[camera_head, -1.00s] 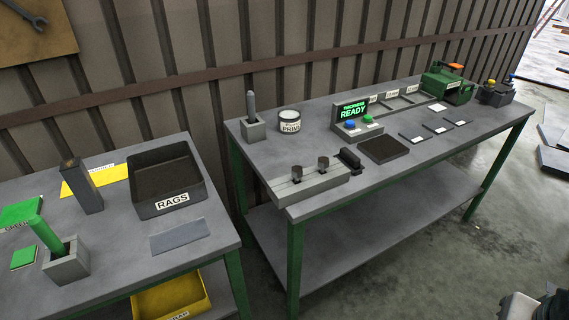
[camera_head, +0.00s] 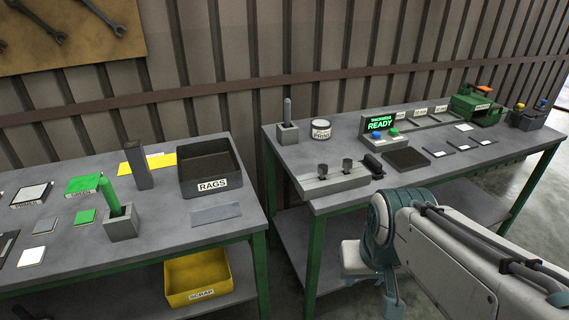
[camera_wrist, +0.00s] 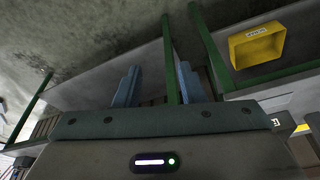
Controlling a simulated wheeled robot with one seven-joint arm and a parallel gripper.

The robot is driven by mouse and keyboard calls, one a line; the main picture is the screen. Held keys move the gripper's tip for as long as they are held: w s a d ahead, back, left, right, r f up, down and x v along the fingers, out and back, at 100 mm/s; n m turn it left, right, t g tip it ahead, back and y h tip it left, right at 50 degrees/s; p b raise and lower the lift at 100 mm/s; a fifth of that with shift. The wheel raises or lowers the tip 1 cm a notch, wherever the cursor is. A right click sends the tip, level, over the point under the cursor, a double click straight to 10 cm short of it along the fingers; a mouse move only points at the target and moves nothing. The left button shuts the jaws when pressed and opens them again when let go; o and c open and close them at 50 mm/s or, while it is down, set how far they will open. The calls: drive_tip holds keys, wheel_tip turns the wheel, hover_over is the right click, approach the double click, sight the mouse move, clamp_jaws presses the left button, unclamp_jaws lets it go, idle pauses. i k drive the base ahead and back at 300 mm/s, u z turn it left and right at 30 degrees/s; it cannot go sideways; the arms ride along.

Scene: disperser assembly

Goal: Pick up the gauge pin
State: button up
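No label marks the gauge pin. A grey upright pin (camera_head: 287,108) stands in a small grey block (camera_head: 288,134) at the left end of the right bench. A green pin (camera_head: 108,193) stands, slightly tilted, in another grey block (camera_head: 122,226) on the left bench. I cannot tell which is the gauge pin. My gripper (camera_wrist: 159,68) shows in the wrist view with its two blue fingers apart and nothing between them. In the head view my arm reaches in front of the right bench.
A white tin (camera_head: 320,130) stands right of the grey pin, a fixture with two dark posts (camera_head: 333,183) in front. The left bench holds a RAGS bin (camera_head: 212,186) and a tall dark block (camera_head: 137,165). A yellow SCRAP bin (camera_head: 198,292) is below. A gap separates the benches.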

sight(322, 169)
drive_tip(key=u, duration=0.05)
drive_tip(key=i, duration=1)
